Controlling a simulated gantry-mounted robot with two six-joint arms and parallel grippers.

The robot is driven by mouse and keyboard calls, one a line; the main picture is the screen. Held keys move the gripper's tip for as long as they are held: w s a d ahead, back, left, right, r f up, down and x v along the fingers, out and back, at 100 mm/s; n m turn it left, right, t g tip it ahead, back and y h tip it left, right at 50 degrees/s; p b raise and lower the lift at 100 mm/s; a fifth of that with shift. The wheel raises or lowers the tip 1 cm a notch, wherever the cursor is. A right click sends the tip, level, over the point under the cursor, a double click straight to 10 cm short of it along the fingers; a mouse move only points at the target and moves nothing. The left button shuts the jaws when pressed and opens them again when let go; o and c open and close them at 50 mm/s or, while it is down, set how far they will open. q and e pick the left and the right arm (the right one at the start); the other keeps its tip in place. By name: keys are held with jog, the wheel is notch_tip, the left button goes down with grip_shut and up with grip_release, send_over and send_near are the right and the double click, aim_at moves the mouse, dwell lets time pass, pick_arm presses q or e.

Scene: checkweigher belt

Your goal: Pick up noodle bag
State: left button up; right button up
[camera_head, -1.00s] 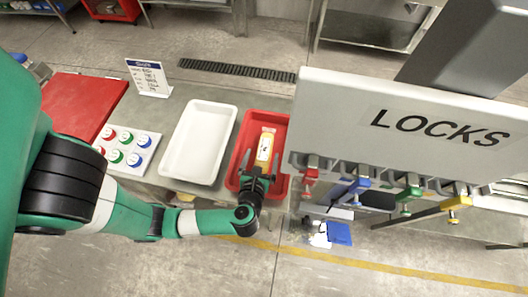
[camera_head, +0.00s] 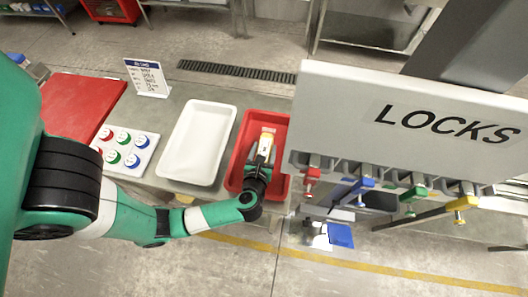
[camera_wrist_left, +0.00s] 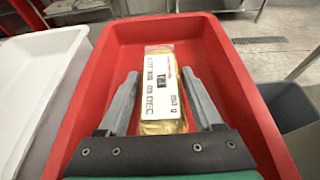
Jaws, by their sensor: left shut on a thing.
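The noodle bag (camera_head: 266,143) is a yellow pack with a white printed label, lying lengthwise in the red tray (camera_head: 282,180). In the left wrist view the bag (camera_wrist_left: 162,90) sits between the two grey fingers, its near end reaching toward the palm. My left gripper (camera_head: 261,160) is over the red tray, shut on the bag with one finger along each long side. The wrist view also shows the red tray (camera_wrist_left: 228,75) around the bag. My right gripper is not in view.
A white empty tray (camera_head: 197,143) stands left of the red one. Further left are a pad with coloured round pieces (camera_head: 127,150), a red board (camera_head: 78,115) and a small sign (camera_head: 147,77). A LOCKS panel (camera_head: 400,125) with coloured locks hangs close on the right.

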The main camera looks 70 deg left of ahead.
aim_at(264, 150)
pick_arm(q)
grip_shut()
jog(key=shift+r, duration=0.1)
jog(key=shift+r+p, duration=0.35)
jog(key=shift+r, duration=0.2)
notch_tip(264, 150, up, 3)
jog(key=shift+s+d+p, duration=0.1)
jog(key=shift+d+p, duration=0.05)
jog(key=shift+p, duration=0.65)
jog(key=d+r, duration=0.1)
jog(key=s+d+r+p, duration=0.1)
jog(key=s+r+p, duration=0.1)
jog(key=r, duration=0.1)
jog(key=shift+s+d+r, duration=0.1)
jog(key=shift+d, duration=0.3)
jog(key=s+a+p+v, duration=0.1)
jog(key=s+v, duration=0.1)
jog(key=v, duration=0.9)
notch_tip(264, 150, up, 26)
jog(key=p, duration=2.5)
jog(key=shift+a+p, duration=0.25)
jog(key=shift+p, duration=0.1)
